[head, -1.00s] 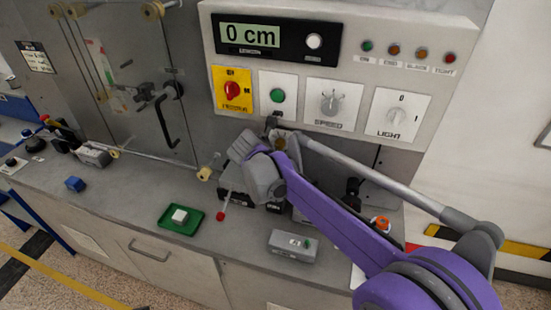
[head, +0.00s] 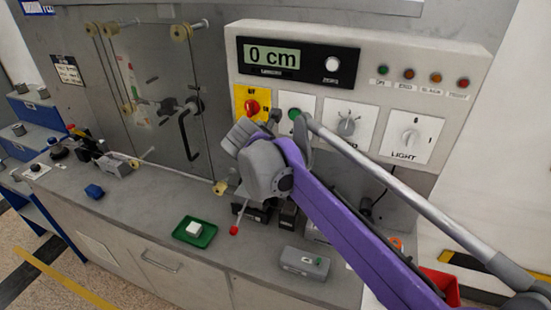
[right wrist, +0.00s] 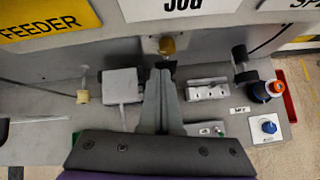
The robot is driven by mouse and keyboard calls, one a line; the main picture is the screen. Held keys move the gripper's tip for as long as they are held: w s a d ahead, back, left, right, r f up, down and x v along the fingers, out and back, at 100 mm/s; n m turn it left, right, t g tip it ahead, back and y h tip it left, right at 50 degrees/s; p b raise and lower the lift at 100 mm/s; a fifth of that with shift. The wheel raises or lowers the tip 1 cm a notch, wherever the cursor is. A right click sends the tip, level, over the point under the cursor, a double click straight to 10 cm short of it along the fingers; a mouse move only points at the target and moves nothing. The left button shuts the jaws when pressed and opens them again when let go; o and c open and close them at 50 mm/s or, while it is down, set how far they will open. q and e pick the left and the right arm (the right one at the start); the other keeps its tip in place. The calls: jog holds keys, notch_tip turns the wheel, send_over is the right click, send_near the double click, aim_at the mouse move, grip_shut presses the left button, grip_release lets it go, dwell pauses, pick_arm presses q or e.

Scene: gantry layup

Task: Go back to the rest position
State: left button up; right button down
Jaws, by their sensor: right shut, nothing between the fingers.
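My right gripper (head: 275,117) is shut and empty. In the head view it is raised in front of the control panel (head: 470,75), overlapping the lower edge of the plate with the green button (head: 295,114). In the right wrist view its closed grey fingers (right wrist: 160,82) point toward the panel's "JOG" label (right wrist: 172,5), above the worktop. I cannot tell from these views whether the fingertips touch the panel. My left gripper is in neither view.
A lever with a red knob (head: 234,230) stands below my gripper. The display reads 0 cm.

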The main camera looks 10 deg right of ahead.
jog(key=s+f+m+y, duration=0.2)
jog(key=s+f+m, duration=0.4)
jog(key=s+m, duration=0.3)
jog(key=s+d+f+m+y, duration=0.1)
jog(key=s+f+m, duration=0.6)
jog(key=s+m, duration=0.2)
jog(key=s+d+f+m+g+y, duration=0.1)
jog(key=s+f+m+y, duration=0.1)
jog(key=s+f+m, duration=0.4)
jog(key=s+m, duration=0.2)
jog(key=s, duration=0.3)
jog(key=shift+f+m+y, duration=0.3)
jog(key=shift+f+m, duration=0.1)
